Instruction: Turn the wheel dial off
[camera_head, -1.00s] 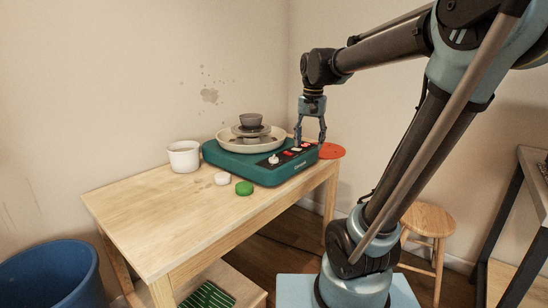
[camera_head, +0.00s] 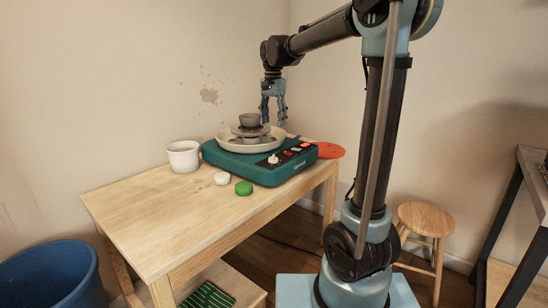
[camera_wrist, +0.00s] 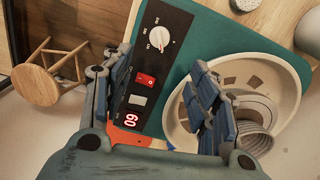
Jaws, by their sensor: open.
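The pottery wheel is a teal box (camera_head: 228,162) on the wooden table, with a cream round pan (camera_head: 240,143) and a grey pot (camera_head: 250,120) on top. Its white dial (camera_head: 273,159) sits on the black control panel; it also shows in the wrist view (camera_wrist: 159,37) with small markings around it. In the wrist view the panel has a red switch (camera_wrist: 145,81) and a lit display reading 60 or 09 (camera_wrist: 131,119). My gripper (camera_head: 273,123) is open and empty, above the far side of the wheel. In the wrist view its fingers (camera_wrist: 165,95) are spread over the panel and pan, apart from the dial.
The table's front left (camera_head: 160,220) is clear. A stool (camera_head: 426,219) stands right.

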